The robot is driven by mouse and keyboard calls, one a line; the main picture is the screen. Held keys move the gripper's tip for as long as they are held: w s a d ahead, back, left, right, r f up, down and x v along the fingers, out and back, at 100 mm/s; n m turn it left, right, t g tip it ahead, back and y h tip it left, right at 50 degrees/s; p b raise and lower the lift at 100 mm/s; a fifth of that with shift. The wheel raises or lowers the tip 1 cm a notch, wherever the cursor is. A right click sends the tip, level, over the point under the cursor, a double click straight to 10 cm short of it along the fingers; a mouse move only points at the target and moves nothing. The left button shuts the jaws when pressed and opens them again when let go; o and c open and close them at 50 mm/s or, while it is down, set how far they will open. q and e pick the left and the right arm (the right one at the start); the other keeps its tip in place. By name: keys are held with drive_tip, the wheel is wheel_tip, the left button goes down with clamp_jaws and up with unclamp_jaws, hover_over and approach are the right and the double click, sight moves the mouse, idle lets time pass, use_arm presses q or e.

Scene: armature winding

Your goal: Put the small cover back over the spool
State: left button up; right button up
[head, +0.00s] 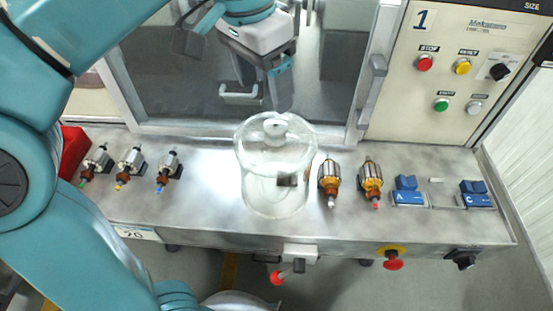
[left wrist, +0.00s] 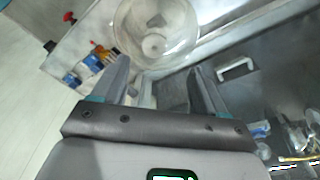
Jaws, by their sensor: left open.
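A clear see-through cover (head: 262,195) with a round knob on top stands upright on the metal bench, near its middle. It also shows at the top of the left wrist view (left wrist: 180,45). A small dark rectangle shows on or through its lower front. I cannot make out a spool inside it. My left gripper (head: 280,84) is above and behind the cover, apart from it. In the left wrist view its two fingers (left wrist: 160,90) are spread with nothing between them. My right gripper is not in view.
Several armatures stand on the bench: a left group (head: 130,163) and two copper-wound ones (head: 370,180) right of the cover. Blue blocks (head: 408,197) lie further right. A door handle (head: 240,95) and button panel (head: 450,75) are behind. A red bin (head: 73,150) is at left.

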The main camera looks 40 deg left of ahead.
sight(274, 125)
use_arm(q)
drive_tip(key=f, duration=0.2)
drive_tip(key=shift+w+d+f, duration=0.3)
drive_tip(key=shift+f, duration=0.1)
drive_tip(key=shift+s+d+f, duration=0.1)
drive_tip(key=shift+s+d, duration=0.15)
drive_tip(key=shift+s, duration=0.05)
drive_tip(key=shift+s+f, duration=0.2)
drive_tip(key=shift+f, duration=0.1)
drive_tip(key=f, duration=0.1)
drive_tip(key=w+f, duration=0.1)
drive_tip(key=f, duration=0.2)
drive_tip(key=shift+w+a+f+b, duration=0.1)
drive_tip(key=shift+w+f+b, duration=0.05)
drive_tip(key=shift+w+b, duration=0.25)
drive_tip(key=shift+s+f, duration=0.1)
drive_tip(key=shift+f, duration=0.05)
drive_tip(key=shift+s, duration=0.3)
drive_tip(key=shift+w, duration=0.15)
drive_tip(key=shift+c, duration=0.7)
drive_tip(key=shift+w, duration=0.15)
drive_tip(key=c, duration=1)
drive_tip(key=shift+d, duration=0.2)
clamp_jaws()
drive_tip(key=shift+a, duration=0.15)
